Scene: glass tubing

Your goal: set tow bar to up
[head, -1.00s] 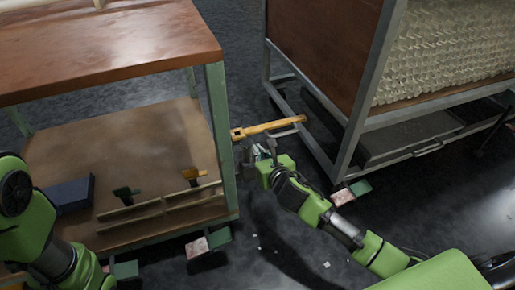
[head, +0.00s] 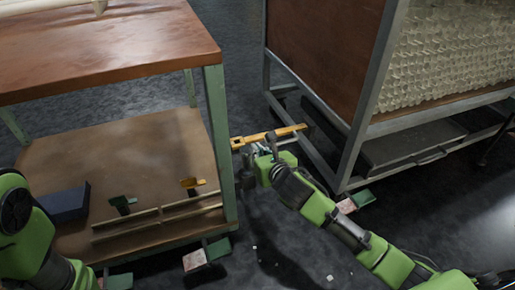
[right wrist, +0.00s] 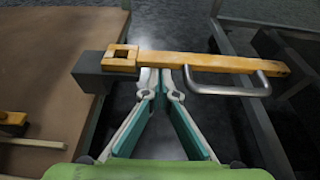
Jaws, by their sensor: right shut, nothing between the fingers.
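The tow bar (head: 270,136) is a yellow-orange bar lying nearly level across the gap between two carts. In the right wrist view (right wrist: 190,60) its left end has a square opening above a dark grey block (right wrist: 92,76). A grey metal loop handle (right wrist: 228,90) sticks out from its near side. My right gripper (right wrist: 160,74) is shut and empty, with its fingertips at the bar's near edge, left of the handle. I cannot tell whether they touch or pass under it. My left arm shows at the left edge, but its gripper is out of view.
A wooden-shelved trolley (head: 214,130) with green posts stands left of the bar. A grey-framed cart (head: 362,110) with glass tubing (head: 450,60) stands right. A dark blue box (head: 62,203) lies on the trolley's lower shelf. Open floor shows between the carts.

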